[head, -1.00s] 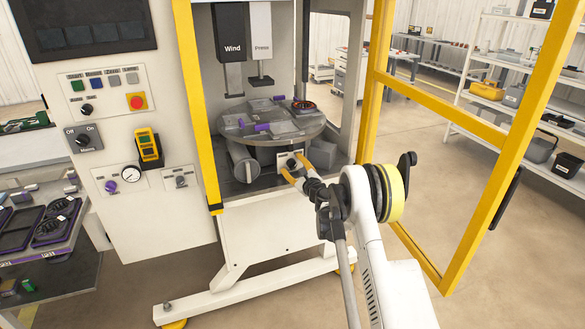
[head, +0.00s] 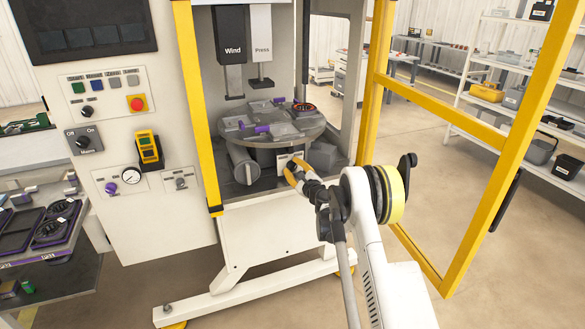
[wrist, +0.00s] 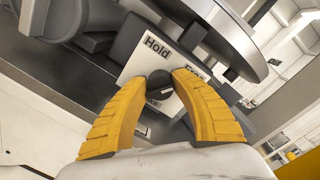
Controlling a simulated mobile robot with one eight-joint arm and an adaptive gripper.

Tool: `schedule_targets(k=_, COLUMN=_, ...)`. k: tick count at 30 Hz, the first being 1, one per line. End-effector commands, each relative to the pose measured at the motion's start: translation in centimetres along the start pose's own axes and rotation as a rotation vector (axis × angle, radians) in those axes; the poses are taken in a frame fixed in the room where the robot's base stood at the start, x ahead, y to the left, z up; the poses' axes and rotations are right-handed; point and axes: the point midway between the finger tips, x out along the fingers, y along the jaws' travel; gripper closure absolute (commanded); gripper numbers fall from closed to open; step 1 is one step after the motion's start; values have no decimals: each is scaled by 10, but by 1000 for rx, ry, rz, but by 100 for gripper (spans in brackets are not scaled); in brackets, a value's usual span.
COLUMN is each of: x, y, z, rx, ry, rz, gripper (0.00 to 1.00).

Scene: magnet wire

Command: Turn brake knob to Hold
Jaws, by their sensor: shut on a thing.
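The brake knob (wrist: 160,84) is a small dark round knob on a white label plate (wrist: 138,66) under the turntable. In the wrist view the plate reads "Hold" at its upper left and a partly covered word, seemingly "Free", to the right. My gripper (wrist: 159,82) has yellow fingers, and their tips close on the knob from both sides. In the head view my gripper (head: 291,170) is at the plate below the turntable. The knob's pointer direction is hard to make out.
The grey turntable (head: 257,138) with fixtures sits just above my gripper. The "Wind" head (head: 231,35) and "Press" head (head: 261,30) hang over it. A yellow-framed door (head: 450,111) stands open at the right, beside my arm.

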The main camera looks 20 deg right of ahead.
Motion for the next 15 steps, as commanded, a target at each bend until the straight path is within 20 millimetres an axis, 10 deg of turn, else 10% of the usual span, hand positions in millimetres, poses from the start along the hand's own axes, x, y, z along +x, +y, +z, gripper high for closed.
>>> schedule_targets(k=15, x=0, y=0, z=0, rx=-460, ry=26, rz=18, gripper=99)
